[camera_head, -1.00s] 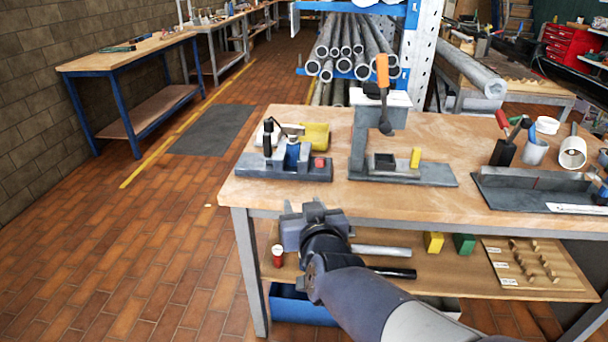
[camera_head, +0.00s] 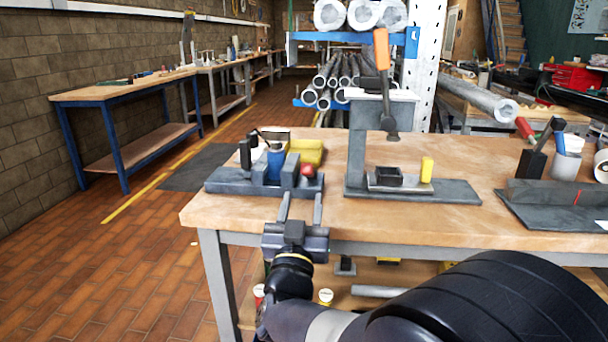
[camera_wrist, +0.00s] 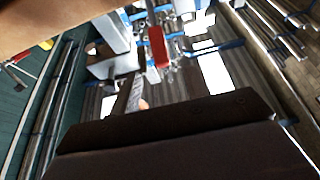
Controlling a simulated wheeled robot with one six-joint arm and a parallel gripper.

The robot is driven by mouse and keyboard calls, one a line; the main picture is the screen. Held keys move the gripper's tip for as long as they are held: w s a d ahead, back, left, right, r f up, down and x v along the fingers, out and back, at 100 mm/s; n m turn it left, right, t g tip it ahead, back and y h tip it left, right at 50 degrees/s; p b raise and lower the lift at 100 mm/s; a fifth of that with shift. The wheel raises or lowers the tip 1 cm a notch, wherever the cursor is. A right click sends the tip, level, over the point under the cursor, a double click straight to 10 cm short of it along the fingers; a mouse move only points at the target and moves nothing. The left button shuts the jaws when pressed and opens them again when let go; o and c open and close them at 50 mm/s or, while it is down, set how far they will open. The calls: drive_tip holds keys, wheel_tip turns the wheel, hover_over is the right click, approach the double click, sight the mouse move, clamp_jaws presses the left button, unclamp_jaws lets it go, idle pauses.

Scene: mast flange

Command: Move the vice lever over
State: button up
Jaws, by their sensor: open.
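The vice (camera_head: 262,180) is a grey block fixture at the left of the workbench, holding a blue cylinder (camera_head: 275,163) between grey jaws. A black upright lever (camera_head: 244,154) stands at its left side, and a red piece (camera_head: 308,170) sits at its right end. My gripper (camera_head: 301,197) is in front of the vice at the bench's front edge. Its two grey fingers are apart, empty and point at the vice's right part. I cannot tell whether the tips touch the base. The wrist view does not clearly show the vice or the fingers.
A grey press (camera_head: 358,140) with an orange-handled lever (camera_head: 381,50) stands right of the vice. A yellow block (camera_head: 306,151) lies behind the vice. A dark angled plate (camera_head: 550,205) and tool cups (camera_head: 565,160) are at the right. The bench top (camera_head: 400,225) is bare along the front.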

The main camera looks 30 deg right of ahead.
sight(307, 176)
drive_tip(key=x, duration=0.9)
drive_tip(key=shift+w+d+r, duration=0.15)
drive_tip(key=shift+w+d, duration=0.05)
drive_tip(key=shift+w, duration=0.1)
drive_tip(key=shift+c, duration=0.4)
clamp_jaws()
